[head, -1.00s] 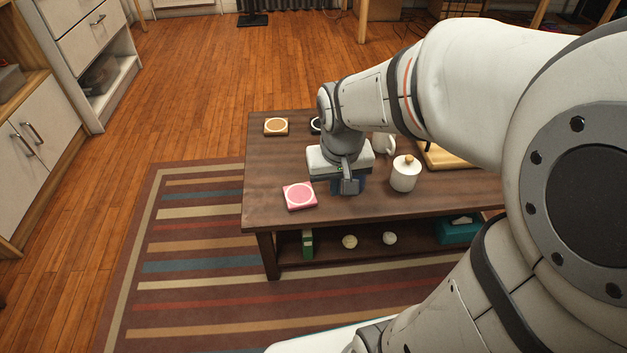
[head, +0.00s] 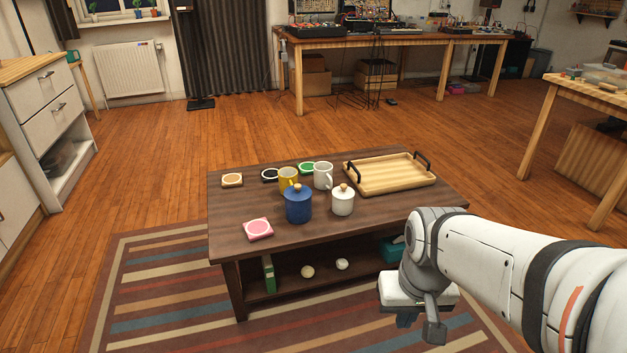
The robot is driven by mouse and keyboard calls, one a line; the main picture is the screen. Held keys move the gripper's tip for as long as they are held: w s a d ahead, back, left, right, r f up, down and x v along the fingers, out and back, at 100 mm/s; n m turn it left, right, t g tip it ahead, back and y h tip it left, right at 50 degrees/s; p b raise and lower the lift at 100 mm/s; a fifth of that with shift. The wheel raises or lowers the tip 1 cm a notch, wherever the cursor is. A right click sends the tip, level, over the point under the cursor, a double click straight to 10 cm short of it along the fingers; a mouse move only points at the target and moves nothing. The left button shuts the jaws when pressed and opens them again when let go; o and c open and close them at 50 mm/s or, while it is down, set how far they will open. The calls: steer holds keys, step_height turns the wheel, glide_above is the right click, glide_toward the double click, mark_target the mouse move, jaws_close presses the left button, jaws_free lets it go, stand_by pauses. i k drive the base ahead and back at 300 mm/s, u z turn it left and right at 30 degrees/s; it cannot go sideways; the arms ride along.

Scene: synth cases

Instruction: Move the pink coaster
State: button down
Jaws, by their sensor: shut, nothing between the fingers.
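The pink coaster (head: 258,229) lies flat near the front left corner of the dark wooden coffee table (head: 232,208). It is a square with a lighter round middle, and nothing stands on it. My gripper (head: 420,328) hangs low at the front right of the table, over the rug, well apart from the coaster. It is shut and empty, with its fingertips partly hidden by its own body.
Right of the coaster stand a blue lidded jar (head: 298,206) and a white lidded jar (head: 343,201). Behind are a yellow mug (head: 288,177), a white mug (head: 322,173), orange (head: 232,180), black (head: 270,175) and green (head: 307,168) coasters. A wooden tray (head: 392,174) lies back right.

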mark_target(260, 229)
steer(key=u, duration=0.75)
steer(key=i, duration=1.45)
steer(key=z, duration=0.15)
